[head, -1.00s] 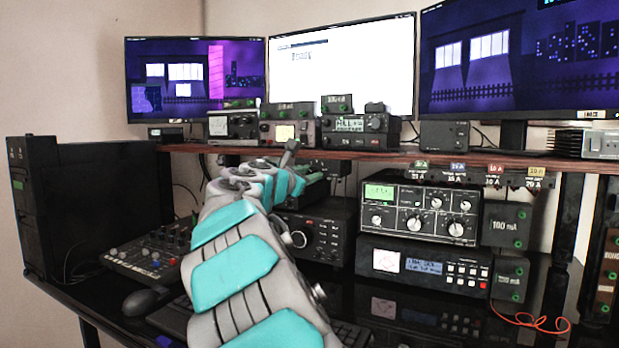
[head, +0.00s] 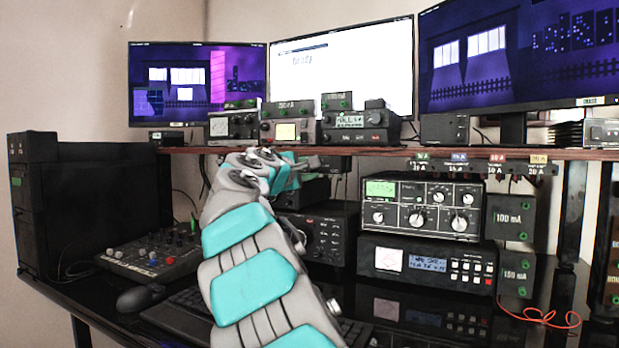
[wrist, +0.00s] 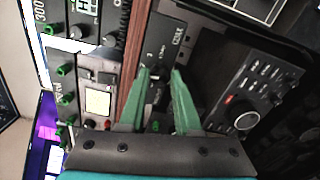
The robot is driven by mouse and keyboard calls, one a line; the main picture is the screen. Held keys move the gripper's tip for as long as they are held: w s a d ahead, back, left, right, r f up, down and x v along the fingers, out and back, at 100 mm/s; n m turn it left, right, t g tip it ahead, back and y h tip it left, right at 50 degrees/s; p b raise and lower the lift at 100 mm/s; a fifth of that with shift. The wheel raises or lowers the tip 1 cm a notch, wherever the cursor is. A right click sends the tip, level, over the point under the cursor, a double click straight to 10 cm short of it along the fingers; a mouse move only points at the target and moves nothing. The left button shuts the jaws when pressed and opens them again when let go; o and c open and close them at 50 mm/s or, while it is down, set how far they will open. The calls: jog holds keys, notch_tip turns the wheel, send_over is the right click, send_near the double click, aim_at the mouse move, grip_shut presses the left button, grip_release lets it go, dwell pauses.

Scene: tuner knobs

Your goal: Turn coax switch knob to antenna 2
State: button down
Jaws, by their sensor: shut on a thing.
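The coax switch looks like a dark box (wrist: 168,42) with small pale lettering, mounted under the wooden shelf. Its small dark knob (wrist: 158,82) shows between my fingertips in the wrist view; its pointer and setting are too dark and small to read. My gripper (wrist: 160,76) has two green fingers, one on each side of the knob, and is shut on it. In the head view my gripper (head: 312,163) is just below the shelf edge, and my own arm hides part of the area there.
The wooden shelf (head: 440,154) runs just above my gripper and carries several small radio units. A black radio (wrist: 248,92) with a large round knob is close by on the right in the wrist view. A grey transceiver (head: 422,205) stands to the right in the head view.

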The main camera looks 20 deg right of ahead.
jog(key=shift+f+m+b, duration=0.1)
jog(key=shift+m+b, duration=0.4)
jog(key=shift+m, duration=0.4)
jog(key=c, duration=0.6)
grip_release()
jog(key=v, duration=0.8)
